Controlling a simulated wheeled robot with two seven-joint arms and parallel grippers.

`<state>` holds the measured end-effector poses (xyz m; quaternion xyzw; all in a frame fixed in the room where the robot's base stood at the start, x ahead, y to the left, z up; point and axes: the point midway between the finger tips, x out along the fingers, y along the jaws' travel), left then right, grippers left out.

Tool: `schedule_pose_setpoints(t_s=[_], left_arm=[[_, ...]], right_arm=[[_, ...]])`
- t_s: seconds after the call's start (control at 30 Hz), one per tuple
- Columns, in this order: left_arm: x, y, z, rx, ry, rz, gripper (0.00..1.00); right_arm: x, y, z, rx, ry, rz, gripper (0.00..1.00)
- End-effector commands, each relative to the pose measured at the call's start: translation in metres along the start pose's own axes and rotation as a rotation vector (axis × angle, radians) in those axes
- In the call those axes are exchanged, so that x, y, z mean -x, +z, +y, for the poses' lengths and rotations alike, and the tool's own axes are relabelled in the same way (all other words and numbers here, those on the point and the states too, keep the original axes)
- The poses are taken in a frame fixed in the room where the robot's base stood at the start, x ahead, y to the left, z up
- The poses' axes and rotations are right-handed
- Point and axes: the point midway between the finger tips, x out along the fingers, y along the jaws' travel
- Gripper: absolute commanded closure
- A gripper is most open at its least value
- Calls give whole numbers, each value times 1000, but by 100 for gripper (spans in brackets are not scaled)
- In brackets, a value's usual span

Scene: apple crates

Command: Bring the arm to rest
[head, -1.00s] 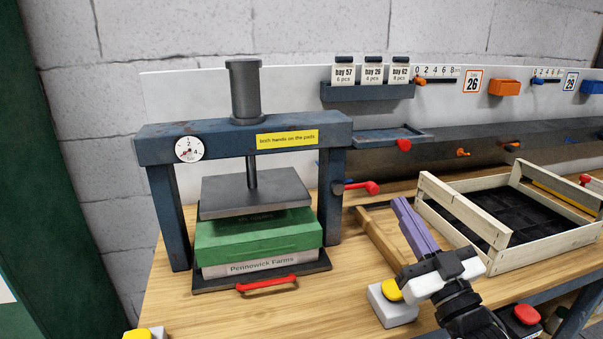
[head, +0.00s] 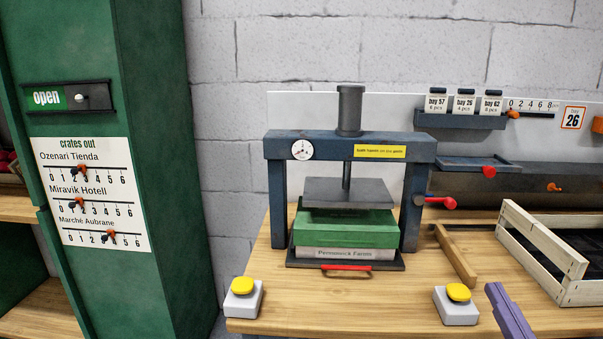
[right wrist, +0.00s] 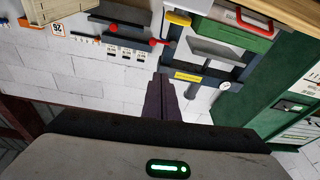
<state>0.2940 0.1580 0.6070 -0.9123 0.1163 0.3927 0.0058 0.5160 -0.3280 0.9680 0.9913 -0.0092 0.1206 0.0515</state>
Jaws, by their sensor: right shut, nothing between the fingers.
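My right gripper (head: 508,312) shows at the lower right of the head view, its purple fingers pointing up, to the right of a yellow-topped pad. In the right wrist view its dark purple fingers (right wrist: 161,98) are together with nothing between them. It is clear of the press and the crate. My left gripper is in neither view.
A blue press (head: 350,147) holds a green box (head: 343,232) on a white one. Yellow buttons sit on white pads left (head: 243,298) and right (head: 457,305). A wooden crate (head: 540,250) stands at the right, a green cabinet (head: 165,150) at the left.

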Motion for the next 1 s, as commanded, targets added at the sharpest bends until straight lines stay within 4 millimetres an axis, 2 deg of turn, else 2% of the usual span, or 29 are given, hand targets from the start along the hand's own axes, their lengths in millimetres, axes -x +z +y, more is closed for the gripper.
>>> schedule_pose_setpoints(t_s=[0.13,0.27,0.37,0.47,0.5,0.63,0.7,0.8,0.9,1.0], left_arm=[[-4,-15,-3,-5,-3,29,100],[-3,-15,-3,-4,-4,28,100],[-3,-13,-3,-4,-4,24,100],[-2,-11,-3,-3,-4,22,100],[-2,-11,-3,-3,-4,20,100],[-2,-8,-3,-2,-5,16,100],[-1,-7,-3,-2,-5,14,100],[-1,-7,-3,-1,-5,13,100],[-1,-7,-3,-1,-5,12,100],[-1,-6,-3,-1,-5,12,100]], right_arm=[[16,42,-19,-16,-26,-113,100],[37,82,-40,-29,-55,-227,100],[63,121,-62,-42,-86,-345,100],[103,166,-91,-59,-127,-494,100],[124,185,-104,-65,-147,-562,100],[193,234,-145,-86,-210,-765,100],[227,251,-162,-92,-239,-854,100],[264,266,-182,-102,-272,-947,100],[287,273,-192,-105,-292,-1002,100],[296,276,-196,-106,-300,-1023,100]])
